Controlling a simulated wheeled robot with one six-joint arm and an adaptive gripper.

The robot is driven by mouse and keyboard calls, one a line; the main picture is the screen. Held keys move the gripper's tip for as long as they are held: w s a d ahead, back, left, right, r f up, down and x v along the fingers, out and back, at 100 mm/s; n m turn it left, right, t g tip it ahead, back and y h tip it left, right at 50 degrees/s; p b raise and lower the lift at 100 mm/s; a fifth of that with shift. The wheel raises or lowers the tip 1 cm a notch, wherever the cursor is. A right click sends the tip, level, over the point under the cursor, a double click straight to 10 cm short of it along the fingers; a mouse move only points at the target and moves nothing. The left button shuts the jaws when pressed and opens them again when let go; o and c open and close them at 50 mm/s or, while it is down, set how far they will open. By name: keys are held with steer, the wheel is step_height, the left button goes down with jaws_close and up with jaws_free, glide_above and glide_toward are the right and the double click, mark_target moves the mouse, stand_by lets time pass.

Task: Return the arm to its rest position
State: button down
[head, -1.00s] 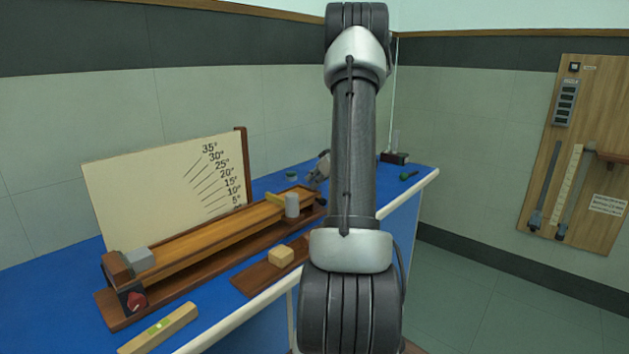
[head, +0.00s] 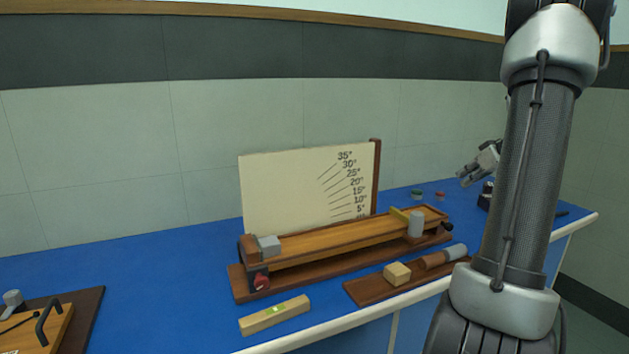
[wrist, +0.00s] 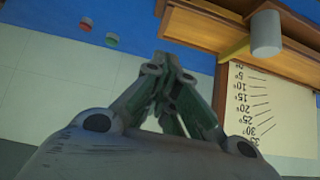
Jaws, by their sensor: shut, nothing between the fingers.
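My arm stands large at the right of the head view. My gripper (head: 467,177) shows small to the left of it, above the far right part of the blue bench; it also fills the lower middle of the wrist view (wrist: 163,62). Its fingers are closed together with nothing between them. It is apart from the bench and from the angle board. Part of the wrist is hidden behind my arm in the head view.
Another wooden board with a handle (head: 85,320) lies at the lower left. Small green and red items lie near the wall.

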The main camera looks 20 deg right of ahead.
steer(key=s+a+f+m+g+y, duration=0.1)
steer(key=s+a+f+m+g, duration=0.3)
steer(key=s+a+m, duration=0.45)
steer(key=s+a+r+n, duration=0.2)
steer(key=s+a, duration=0.2)
steer(key=a, duration=0.4)
steer(key=s+a+r+n+h, duration=0.1)
steer(key=s+a+r+n, duration=0.2)
steer(key=s+a, duration=0.2)
steer(key=s+a+r+n+h, duration=0.1)
steer(key=s+a, duration=0.4)
steer(key=a, duration=0.7)
steer(key=shift+s+r+n+g, duration=0.2)
steer(key=shift+r+n+g, duration=0.2)
steer(key=shift+r+n, duration=0.4)
steer(key=shift+f, duration=0.1)
